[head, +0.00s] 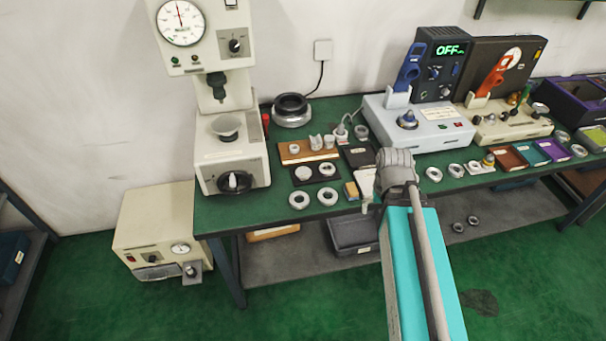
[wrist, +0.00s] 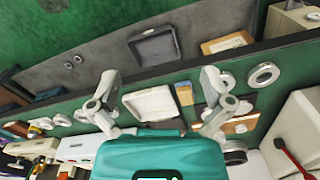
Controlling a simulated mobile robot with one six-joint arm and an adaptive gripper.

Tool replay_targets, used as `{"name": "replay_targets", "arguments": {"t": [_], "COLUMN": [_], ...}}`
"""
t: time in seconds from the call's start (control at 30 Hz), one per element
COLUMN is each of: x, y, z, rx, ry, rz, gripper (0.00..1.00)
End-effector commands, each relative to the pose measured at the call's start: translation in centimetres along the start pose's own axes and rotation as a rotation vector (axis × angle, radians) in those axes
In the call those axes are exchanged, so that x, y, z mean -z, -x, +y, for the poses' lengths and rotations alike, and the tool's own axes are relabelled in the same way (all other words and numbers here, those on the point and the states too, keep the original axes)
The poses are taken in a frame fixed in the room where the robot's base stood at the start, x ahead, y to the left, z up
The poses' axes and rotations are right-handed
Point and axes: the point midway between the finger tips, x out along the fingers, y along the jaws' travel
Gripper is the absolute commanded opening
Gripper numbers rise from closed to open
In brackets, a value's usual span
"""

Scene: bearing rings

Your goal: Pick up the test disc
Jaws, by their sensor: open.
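I cannot tell for certain which piece is the test disc. A plain pale disc (head: 303,173) lies on a small dark mat (head: 316,181) on the green bench, beside a ring (head: 327,169). Two more metal rings lie at the front edge, one on the left (head: 299,200) and one on the right (head: 327,196); they also show in the wrist view (wrist: 263,75). My gripper (wrist: 160,98) is open and empty, its fingers apart over the bench. In the head view my gripper (head: 397,170) is right of the mat, its fingertips unclear.
A white open tray (head: 366,185) lies left of my gripper and shows between the fingers in the wrist view (wrist: 155,103). A tall gauge press (head: 231,150) stands at the left. Instrument boxes (head: 420,125) line the back. More rings (head: 434,174) lie to the right.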

Motion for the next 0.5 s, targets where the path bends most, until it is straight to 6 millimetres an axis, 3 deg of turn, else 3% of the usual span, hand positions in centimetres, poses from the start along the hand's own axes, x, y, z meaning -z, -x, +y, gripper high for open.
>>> {"name": "replay_targets", "arguments": {"t": [0.27,0.5], "x": [2.3,7.7], "y": [0.1,0.5], "z": [-1.0,-4.1], "rx": [0.0,0.0], "ry": [0.117,0.438], "rz": [0.0,0.0], "gripper": [1.0,1.0]}}
